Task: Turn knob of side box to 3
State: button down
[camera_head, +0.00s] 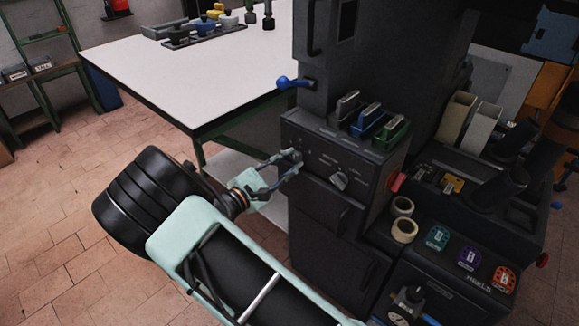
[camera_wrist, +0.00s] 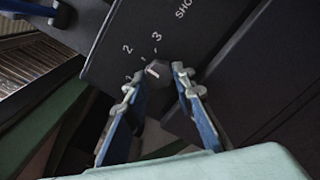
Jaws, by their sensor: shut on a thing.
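The dark side box (camera_head: 318,152) stands on the press, with a front panel of small white markings. My gripper (camera_head: 289,164) reaches the left part of this panel. In the wrist view, my gripper (camera_wrist: 160,82) has its two fingertips closed on either side of a small dark knob (camera_wrist: 157,69). The knob has a pale pointer mark that seems to slant to the upper left. The numbers 2 and 3 are printed on the panel (camera_wrist: 143,35) above it. I cannot tell exactly which number the mark meets. The fingers partly hide the knob in the head view.
A second, larger knob (camera_head: 340,181) sits to the right on the same panel. Grey, blue (camera_head: 369,122) and green handled pieces stand on top of the box. A blue-ended lever (camera_head: 288,83) sticks out above. A white table (camera_head: 190,70) lies behind to the left.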

jog(key=m+b, duration=0.3)
jog(key=m, duration=0.2)
jog(key=shift+f+b, duration=0.15)
jog(key=shift+b, duration=0.25)
jog(key=shift+r+m+b, duration=0.2)
jog(key=shift+m+b, duration=0.95)
jog(key=shift+m, duration=0.55)
jog(key=c, duration=1.6)
grip_release()
jog(key=shift+r, duration=0.1)
jog(key=shift+a, duration=0.1)
jog(key=v, duration=1.2)
